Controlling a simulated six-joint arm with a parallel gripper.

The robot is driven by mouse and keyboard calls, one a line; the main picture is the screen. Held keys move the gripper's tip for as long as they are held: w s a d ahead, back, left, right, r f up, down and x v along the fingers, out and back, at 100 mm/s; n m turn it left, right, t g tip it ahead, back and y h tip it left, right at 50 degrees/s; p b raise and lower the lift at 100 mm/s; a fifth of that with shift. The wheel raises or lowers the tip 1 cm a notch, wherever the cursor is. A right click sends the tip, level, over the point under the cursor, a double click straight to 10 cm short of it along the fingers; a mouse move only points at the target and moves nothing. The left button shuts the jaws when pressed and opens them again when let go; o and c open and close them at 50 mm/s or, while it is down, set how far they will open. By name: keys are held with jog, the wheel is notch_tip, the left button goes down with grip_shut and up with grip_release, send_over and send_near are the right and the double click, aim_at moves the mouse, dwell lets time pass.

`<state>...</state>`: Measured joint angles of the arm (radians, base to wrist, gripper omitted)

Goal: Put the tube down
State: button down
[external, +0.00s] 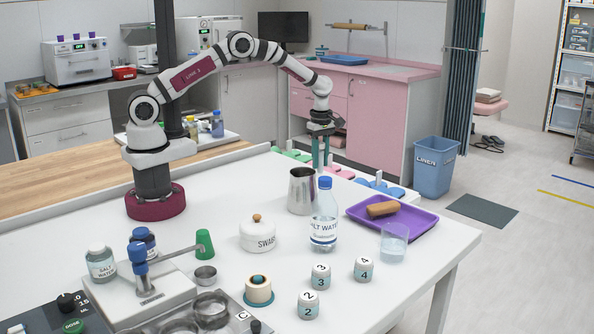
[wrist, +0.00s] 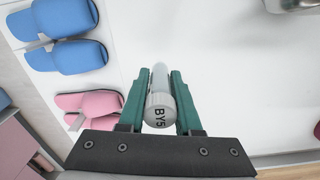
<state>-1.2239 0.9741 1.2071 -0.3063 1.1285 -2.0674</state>
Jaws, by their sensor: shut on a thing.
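My gripper (external: 320,160) points down near the far edge of the white table, behind the steel jug. In the wrist view its two green fingers (wrist: 165,80) are shut on the tube (wrist: 160,88), a narrow pale cylinder with a rounded grey end marked "BY5". The tube lies between the fingers, over the white table surface (wrist: 225,80). I cannot tell whether its far end touches the table. In the external view the fingers largely hide the tube.
A purple tray (external: 425,228) is to the right. Blue slippers (wrist: 68,56) and pink slippers (wrist: 90,103) lie beyond the table edge. Bare table surrounds the tube.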

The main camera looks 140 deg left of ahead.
notch_tip(320, 180, down, 2)
jog(key=shift+f, duration=0.1)
jog(key=shift+f, duration=0.1)
jog(key=c, duration=0.6)
grip_release()
